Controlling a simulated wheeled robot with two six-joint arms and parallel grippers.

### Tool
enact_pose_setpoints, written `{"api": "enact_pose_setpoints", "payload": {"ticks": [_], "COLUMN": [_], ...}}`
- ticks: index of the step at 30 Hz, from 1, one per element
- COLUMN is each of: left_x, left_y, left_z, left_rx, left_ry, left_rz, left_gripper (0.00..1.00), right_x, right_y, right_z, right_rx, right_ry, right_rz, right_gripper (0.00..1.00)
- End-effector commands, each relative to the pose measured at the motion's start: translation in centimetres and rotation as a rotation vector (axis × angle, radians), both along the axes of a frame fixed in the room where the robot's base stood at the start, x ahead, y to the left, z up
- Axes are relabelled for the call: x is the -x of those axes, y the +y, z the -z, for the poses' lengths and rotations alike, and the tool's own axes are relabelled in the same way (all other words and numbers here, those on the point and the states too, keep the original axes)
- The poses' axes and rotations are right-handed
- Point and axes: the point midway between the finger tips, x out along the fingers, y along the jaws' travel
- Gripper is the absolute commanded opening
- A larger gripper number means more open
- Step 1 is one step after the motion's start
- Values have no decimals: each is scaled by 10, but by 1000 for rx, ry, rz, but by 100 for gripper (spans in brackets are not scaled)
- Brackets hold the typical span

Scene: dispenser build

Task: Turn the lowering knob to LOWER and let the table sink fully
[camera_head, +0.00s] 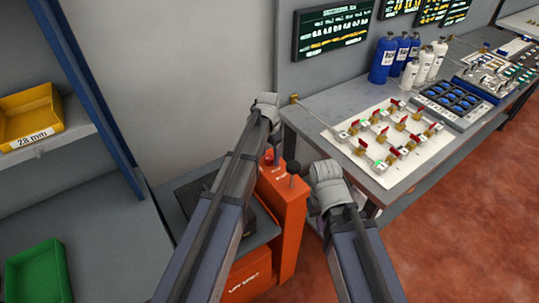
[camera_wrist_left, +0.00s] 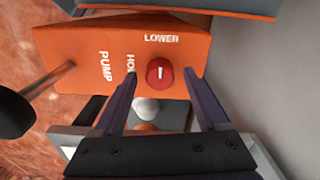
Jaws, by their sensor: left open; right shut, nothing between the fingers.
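The red lowering knob (camera_wrist_left: 160,72) sits on an orange panel (camera_wrist_left: 85,50) marked LOWER, HOLD and PUMP. The short white mark on the knob runs up and down in the left wrist view, in line with LOWER; which end points is unclear. My left gripper (camera_wrist_left: 162,82) is open, with its fingers on either side of the knob; contact cannot be told. In the head view the knob (camera_head: 268,159) tops the orange column (camera_head: 284,200). The dark lift table (camera_head: 199,205) is partly hidden by my left arm. My right arm is right of the column; its fingers are hidden.
A black ball-ended pump lever (camera_head: 293,168) stands beside the knob and also shows in the left wrist view (camera_wrist_left: 14,113). A grey workbench (camera_head: 310,105) with red-handled valves (camera_head: 402,126) lies to the right. Shelving with a yellow bin (camera_head: 30,115) and a green bin (camera_head: 38,272) lies left.

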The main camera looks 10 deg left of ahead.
Motion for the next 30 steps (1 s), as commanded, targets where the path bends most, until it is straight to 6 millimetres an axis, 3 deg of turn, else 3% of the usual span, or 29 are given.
{"api": "enact_pose_setpoints", "payload": {"ticks": [18,30], "left_x": [0,0], "left_y": [1,1], "left_z": [-69,-76], "left_rx": [0,0], "left_ry": [0,0], "left_rz": [0,0], "left_gripper": [74,74], "right_x": [0,0], "right_y": [0,0], "right_z": [-69,-76], "right_rx": [0,0], "right_ry": [0,0], "right_rz": [-1,0], "right_gripper": [0,0]}}
